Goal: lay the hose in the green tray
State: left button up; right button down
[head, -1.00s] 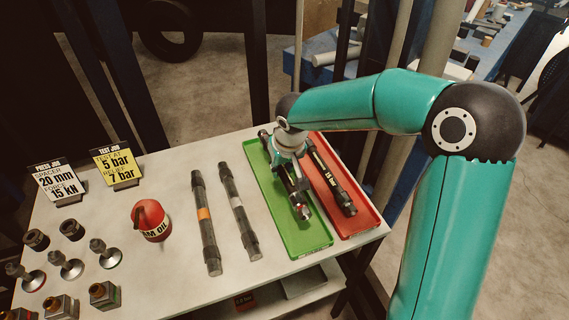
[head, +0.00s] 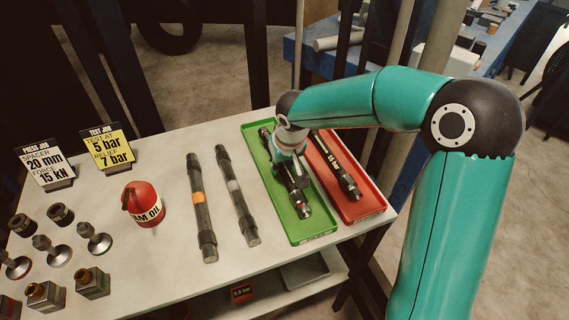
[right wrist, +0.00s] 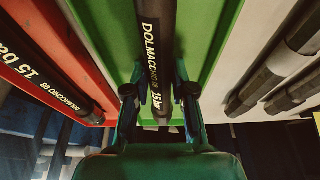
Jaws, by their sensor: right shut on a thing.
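The green tray (head: 285,211) lies at the right part of the table. A black hose (head: 303,209) with dark end fittings is over or in it, lengthwise between its long walls; whether it touches the floor I cannot tell. My right gripper (head: 292,176) comes down from above and is shut on this hose near its middle. In the right wrist view the hose (right wrist: 158,35) with white lettering runs between the two fingers (right wrist: 160,92), with green tray floor on both sides. The arm hides part of the hose. My left gripper is not in view.
A red tray (head: 368,208) with another black hose (head: 337,165) adjoins on the right. Two hoses, one with an orange band (head: 203,205) and one with a grey band (head: 237,195), lie left of the green tray. A red oil can (head: 145,205), two signs and several fittings stand farther left.

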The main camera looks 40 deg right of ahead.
jog(key=c, duration=0.9)
grip_release()
jog(key=v, duration=1.2)
